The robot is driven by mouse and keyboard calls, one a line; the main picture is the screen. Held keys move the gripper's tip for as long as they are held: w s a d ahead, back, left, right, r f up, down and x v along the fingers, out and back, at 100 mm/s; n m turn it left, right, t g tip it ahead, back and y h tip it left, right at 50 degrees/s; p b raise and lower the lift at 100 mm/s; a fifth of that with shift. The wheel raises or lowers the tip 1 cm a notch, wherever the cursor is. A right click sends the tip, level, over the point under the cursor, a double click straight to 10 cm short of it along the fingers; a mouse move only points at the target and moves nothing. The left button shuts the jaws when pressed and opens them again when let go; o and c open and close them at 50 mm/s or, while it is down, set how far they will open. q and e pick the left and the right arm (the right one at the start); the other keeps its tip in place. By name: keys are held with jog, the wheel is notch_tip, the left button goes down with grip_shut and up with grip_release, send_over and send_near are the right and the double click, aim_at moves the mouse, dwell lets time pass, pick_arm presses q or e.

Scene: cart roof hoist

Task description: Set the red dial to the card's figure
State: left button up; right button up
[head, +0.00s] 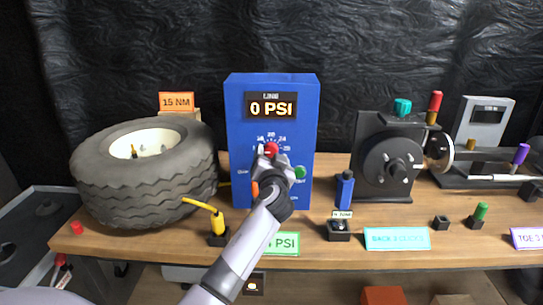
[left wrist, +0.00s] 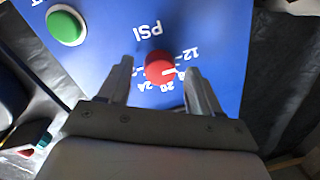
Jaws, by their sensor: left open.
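The red dial (head: 271,148) is on the front of a blue box (head: 240,125) whose display (head: 271,106) reads 0 PSI. In the left wrist view the red dial (left wrist: 156,66) has a white pointer line, with scale figures such as 12, 20 and 24 around it. My left gripper (head: 270,157) is at the box front. Its fingers (left wrist: 158,68) are open, one on each side of the dial, with gaps visible. A green card (head: 285,244) on the table edge ends in PSI; my left arm covers part of its figure. My right gripper is out of view.
A green button (head: 300,172) is beside the dial; it also shows in the left wrist view (left wrist: 66,26). A tyre (head: 145,180) and yellow-hosed fitting (head: 216,225) stand left. A blue-handled tool (head: 344,190) and black machine (head: 385,165) stand right.

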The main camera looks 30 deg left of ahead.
pick_arm(q)
jog(key=shift+w+a, duration=0.25)
jog(key=shift+w, duration=0.05)
jog(key=c, duration=1)
jog(key=shift+c, duration=0.2)
